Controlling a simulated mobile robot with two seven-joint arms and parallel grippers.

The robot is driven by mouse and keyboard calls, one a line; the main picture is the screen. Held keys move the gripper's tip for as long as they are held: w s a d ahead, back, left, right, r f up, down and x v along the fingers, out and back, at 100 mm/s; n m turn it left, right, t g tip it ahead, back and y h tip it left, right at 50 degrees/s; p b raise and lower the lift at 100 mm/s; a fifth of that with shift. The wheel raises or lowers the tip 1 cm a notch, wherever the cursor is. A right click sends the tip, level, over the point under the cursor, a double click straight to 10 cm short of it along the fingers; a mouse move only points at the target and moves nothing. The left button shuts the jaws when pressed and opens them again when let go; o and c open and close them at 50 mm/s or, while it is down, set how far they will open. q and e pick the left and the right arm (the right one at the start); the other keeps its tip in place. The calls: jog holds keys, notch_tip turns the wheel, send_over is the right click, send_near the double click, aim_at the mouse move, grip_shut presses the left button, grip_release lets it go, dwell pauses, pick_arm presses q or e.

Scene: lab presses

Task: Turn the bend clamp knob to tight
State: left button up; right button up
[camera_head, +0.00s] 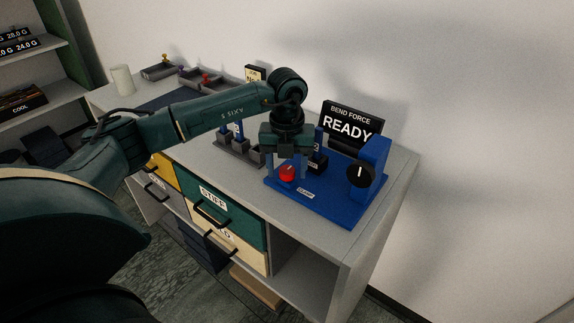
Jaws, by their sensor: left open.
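The bend clamp is a blue press (330,208) on the right end of the grey bench. Its black round knob (361,175) with a white mark sits on the blue upright at the press's right side; the mark points roughly upward. A red knob (287,173) is at the press's left front. My left gripper (286,160) points down over the press's left part, close to the red knob, with its fingers apart. I cannot tell whether it touches the red knob. It is left of the black knob and clear of it. My right gripper is out of view.
A black sign (350,125) reading "BEND FORCE READY" stands behind the press. A grey fixture (238,155) stands to its left. Drawers with black handles, one green (228,213), are below the bench top. A white cup (122,80) stands at the far left.

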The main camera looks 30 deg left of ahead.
pick_arm(q)
jog(key=shift+c, duration=0.3)
jog(key=c, duration=0.9)
jog(key=shift+c, duration=0.2)
